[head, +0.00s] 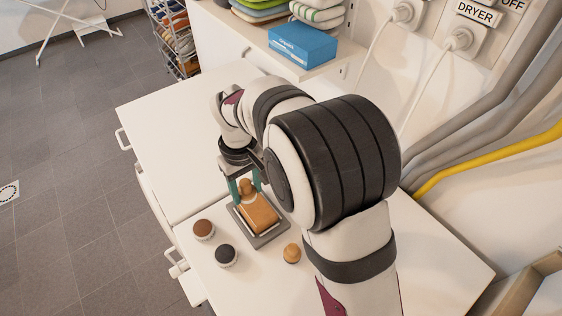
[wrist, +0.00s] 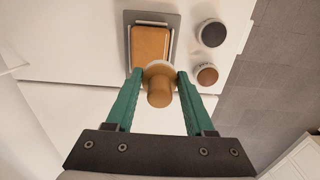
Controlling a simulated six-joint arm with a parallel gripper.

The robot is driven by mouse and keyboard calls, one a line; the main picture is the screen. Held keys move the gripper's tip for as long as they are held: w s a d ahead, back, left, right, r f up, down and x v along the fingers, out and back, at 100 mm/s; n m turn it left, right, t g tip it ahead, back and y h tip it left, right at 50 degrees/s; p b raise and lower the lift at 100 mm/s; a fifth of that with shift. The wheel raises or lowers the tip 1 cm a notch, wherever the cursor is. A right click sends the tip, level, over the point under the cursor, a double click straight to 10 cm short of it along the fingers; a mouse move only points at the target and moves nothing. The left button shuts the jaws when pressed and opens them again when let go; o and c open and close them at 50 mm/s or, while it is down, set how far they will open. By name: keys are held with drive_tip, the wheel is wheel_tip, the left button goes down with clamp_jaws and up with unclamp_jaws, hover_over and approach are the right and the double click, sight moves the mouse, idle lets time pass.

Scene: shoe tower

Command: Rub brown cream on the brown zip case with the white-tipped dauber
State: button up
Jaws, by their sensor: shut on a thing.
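My gripper (wrist: 160,78) is shut on a wooden dauber (wrist: 161,92) with a rounded knob; a pale rim of its tip shows in the wrist view. The head view also shows the dauber (head: 246,188), upright at the far end of the tan-brown case (head: 259,214). The case lies flat on a grey tray (wrist: 130,20) and shows in the wrist view (wrist: 150,45). I cannot tell whether the tip touches the case. A brown cream jar (head: 204,229) stands left of the tray; the wrist view shows it too (wrist: 207,75).
A dark cream jar (head: 226,254) stands near the brown one. A second wooden dauber (head: 292,252) stands on the white worktop, right of the jars. A blue box (head: 303,44) and folded towels are on the shelf behind. The worktop beyond the tray is clear.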

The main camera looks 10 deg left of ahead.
sight(254, 213)
drive_tip(key=shift+f, duration=3.5)
drive_tip(key=shift+w+d+f, duration=0.25)
drive_tip(key=shift+w+f, duration=0.05)
drive_tip(key=shift+f, duration=0.1)
drive_tip(key=shift+w+d+r, duration=0.2)
drive_tip(key=shift+w+d, duration=0.35)
drive_tip(key=shift+w+d+r, duration=0.2)
drive_tip(key=shift+w+d, duration=0.3)
drive_tip(key=shift+d, duration=0.05)
drive_tip(key=shift+s+a+r, duration=0.25)
drive_tip(key=shift+s+a, duration=0.25)
drive_tip(key=shift+a, duration=0.05)
drive_tip(key=shift+s+a, duration=0.75)
drive_tip(key=shift+s, duration=0.05)
drive_tip(key=shift+a, duration=0.3)
drive_tip(key=shift+w, duration=0.35)
drive_tip(key=shift+w+d, duration=1.3)
drive_tip(key=shift+d, duration=0.05)
drive_tip(key=shift+s+a, duration=1.4)
drive_tip(key=shift+a+r, duration=0.1)
drive_tip(key=shift+r, duration=3.15)
